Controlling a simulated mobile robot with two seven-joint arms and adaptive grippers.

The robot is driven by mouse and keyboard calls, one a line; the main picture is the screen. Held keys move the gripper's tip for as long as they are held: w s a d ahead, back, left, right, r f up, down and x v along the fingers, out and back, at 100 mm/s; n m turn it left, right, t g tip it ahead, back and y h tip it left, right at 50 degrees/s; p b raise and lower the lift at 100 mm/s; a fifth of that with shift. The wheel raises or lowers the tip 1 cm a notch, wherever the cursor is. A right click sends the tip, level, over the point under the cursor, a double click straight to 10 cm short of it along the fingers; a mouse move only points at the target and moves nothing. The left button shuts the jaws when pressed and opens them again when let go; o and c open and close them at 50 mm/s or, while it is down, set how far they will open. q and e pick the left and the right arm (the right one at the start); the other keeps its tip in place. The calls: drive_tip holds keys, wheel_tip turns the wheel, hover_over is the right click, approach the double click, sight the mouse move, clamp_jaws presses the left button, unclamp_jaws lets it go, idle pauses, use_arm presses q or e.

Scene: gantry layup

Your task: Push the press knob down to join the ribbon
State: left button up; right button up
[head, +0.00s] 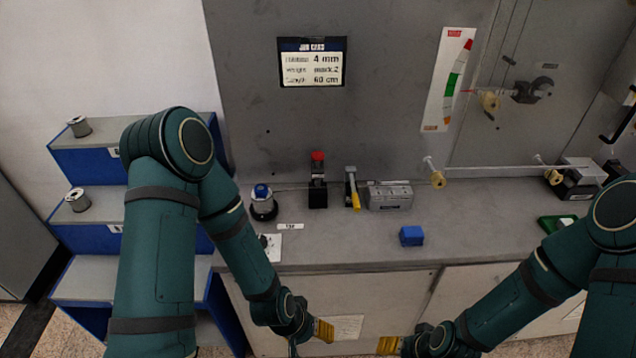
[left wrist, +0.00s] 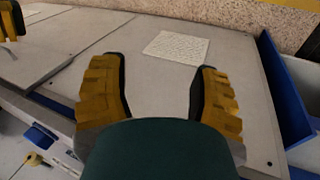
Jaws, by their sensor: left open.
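A black press with a red knob (head: 318,157) stands upright at the back of the bench, against the grey panel. The ribbon (head: 490,167) shows as a thin pale line along the panel; it is too fine to follow at the press. My left gripper (head: 323,330) is low in front of the bench, well apart from the knob. In the left wrist view it is open (left wrist: 160,68), with nothing between its fingers. My right gripper (head: 388,345) is at the bottom edge of the head view, mostly cut off.
A blue-topped device (head: 262,203), a yellow-handled lever (head: 354,190), a grey block (head: 390,196) and a blue block (head: 411,236) stand on the bench. Blue steps (head: 85,240) with spools are at the left. The bench front between blue-topped device and blue block is mostly clear.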

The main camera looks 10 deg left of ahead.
use_arm(q)
clamp_jaws()
idle(1.1)
